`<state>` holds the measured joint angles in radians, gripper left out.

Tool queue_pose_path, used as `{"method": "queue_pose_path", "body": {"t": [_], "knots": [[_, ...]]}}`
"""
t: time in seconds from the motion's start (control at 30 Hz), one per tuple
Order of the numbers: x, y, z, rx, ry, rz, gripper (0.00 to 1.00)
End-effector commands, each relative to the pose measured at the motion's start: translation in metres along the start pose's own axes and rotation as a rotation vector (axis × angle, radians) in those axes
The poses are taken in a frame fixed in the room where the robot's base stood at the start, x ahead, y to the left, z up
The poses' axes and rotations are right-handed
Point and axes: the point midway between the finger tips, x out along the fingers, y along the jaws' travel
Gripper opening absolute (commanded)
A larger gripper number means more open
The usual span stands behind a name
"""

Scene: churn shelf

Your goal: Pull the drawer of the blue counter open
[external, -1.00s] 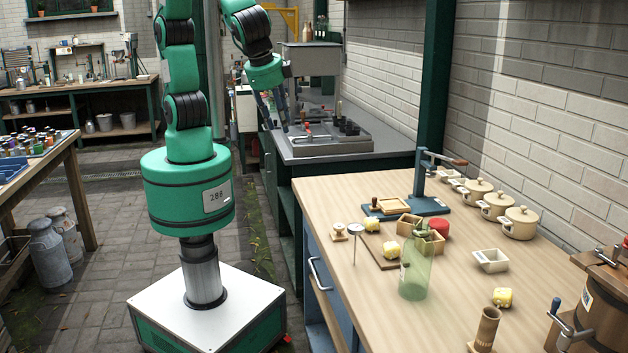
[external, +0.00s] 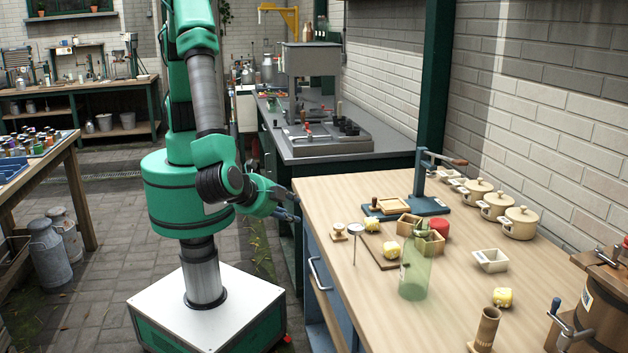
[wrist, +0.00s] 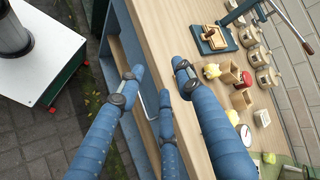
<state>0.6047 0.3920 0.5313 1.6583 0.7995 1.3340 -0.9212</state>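The blue counter (external: 345,318) with a pale wooden top stands at the right in the external view. Its drawer has a silver bar handle (external: 318,274) on the side facing my base, and the drawer looks closed. In the wrist view the handle (wrist: 146,106) shows between my blue fingers, partly hidden by them. My gripper (external: 291,207) is near the counter's far left corner, around tabletop height, apart from the handle. In the wrist view its fingers (wrist: 158,77) are spread apart with nothing between them.
On the wooden top stand a green glass bottle (external: 415,268), a blue press (external: 418,205), cream pots (external: 520,222) and small boxes. A grey worktop (external: 350,152) with equipment lies beyond. The paved floor between my base and the counter is clear.

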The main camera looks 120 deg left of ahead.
Motion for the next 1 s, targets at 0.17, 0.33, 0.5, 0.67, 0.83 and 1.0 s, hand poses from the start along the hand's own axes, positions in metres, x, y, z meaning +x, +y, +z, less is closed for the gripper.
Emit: {"method": "queue_pose_path", "body": {"t": [0.17,0.33,0.5,0.67,0.83,1.0], "knots": [[0.010,0.052,-0.014,0.021,0.040,-0.112,0.35],[0.020,0.100,-0.023,0.033,0.093,-0.212,0.35],[0.032,0.148,-0.029,0.041,0.157,-0.308,0.35],[0.042,0.186,-0.030,0.045,0.218,-0.381,0.35],[0.049,0.210,-0.030,0.047,0.262,-0.426,0.35],[0.052,0.217,-0.030,0.045,0.276,-0.439,0.35]]}}
